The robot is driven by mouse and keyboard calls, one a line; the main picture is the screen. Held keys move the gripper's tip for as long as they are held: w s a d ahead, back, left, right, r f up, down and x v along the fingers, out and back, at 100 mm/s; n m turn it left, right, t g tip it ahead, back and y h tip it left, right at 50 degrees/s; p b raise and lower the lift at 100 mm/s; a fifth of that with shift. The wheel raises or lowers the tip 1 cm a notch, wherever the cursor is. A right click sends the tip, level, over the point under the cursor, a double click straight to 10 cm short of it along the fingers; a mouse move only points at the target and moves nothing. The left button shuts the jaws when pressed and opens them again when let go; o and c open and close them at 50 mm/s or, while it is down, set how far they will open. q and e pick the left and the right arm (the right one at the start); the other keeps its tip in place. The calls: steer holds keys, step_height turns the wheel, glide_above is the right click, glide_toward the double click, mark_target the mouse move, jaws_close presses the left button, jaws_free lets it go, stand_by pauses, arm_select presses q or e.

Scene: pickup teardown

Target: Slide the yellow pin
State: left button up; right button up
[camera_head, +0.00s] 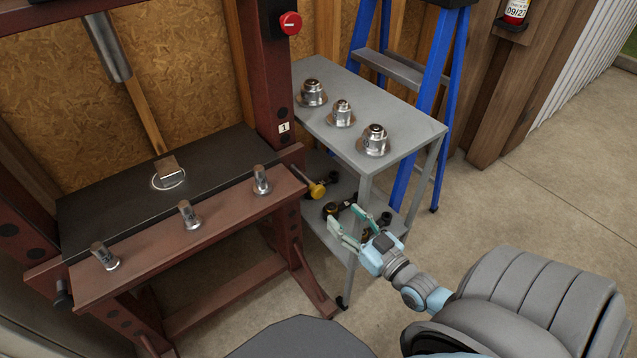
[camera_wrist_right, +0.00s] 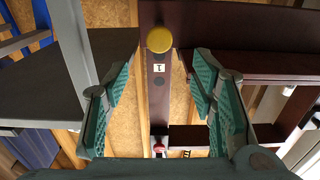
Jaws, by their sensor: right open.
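The yellow pin (camera_head: 317,189) sticks out from the right end of the dark red press frame, with its round yellow head facing outward. In the right wrist view, the yellow pin (camera_wrist_right: 160,39) shows as a round head above and between the fingertips. My right gripper (camera_head: 345,219) is open and empty, in front of the grey cart and a little right of and below the pin in the head view. Its two green fingers (camera_wrist_right: 160,78) are spread apart and do not touch the pin. My left gripper is not in view.
The dark red press frame (camera_head: 180,250) has several metal pegs on its beam. A grey cart (camera_head: 407,125) stands right beside it, with three metal parts on top and dark items on the lower shelf. A blue ladder (camera_head: 433,90) is behind it. The floor at right is clear.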

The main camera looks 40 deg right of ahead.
mark_target(320, 193)
steer(key=w+b, duration=0.2)
steer(key=w, duration=0.3)
steer(key=w+b, duration=0.2)
steer(key=w, duration=0.3)
steer(key=shift+w+d+f, duration=0.15)
steer(key=shift+w+f, duration=0.05)
steer(key=shift+w, duration=0.1)
steer(key=shift+w+r, duration=0.2)
steer(key=shift+w, duration=0.35)
jaws_close()
